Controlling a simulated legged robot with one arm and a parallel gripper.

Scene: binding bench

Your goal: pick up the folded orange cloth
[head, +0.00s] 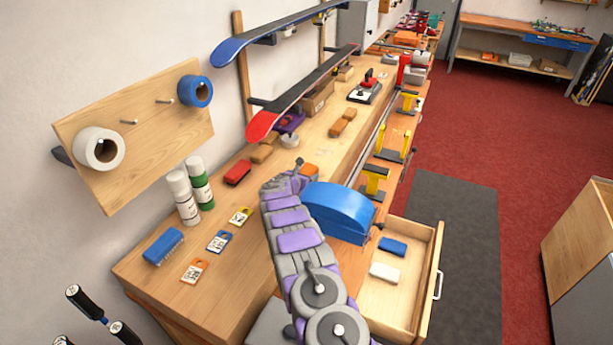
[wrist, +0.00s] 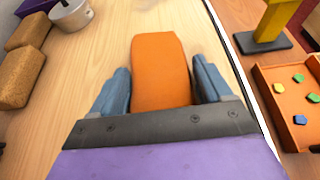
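The folded orange cloth (wrist: 160,62) lies on the wooden bench in the wrist view, between my gripper's two blue-grey fingers. My gripper (wrist: 160,75) is open, with one finger on each side of the cloth; narrow gaps show beside it. The cloth's near end is hidden by the gripper's dark front plate. In the head view, a small orange patch of the cloth (head: 309,169) shows just beyond the end of my arm, and the fingers cannot be made out clearly there.
Cork blocks (wrist: 20,75) and a small metal pot (wrist: 71,15) lie to the left. A yellow stand (wrist: 272,22) and an orange tray (wrist: 262,88) with small coloured pieces are to the right. A blue curved object (head: 340,208) stands beside my arm, near an open drawer (head: 437,262).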

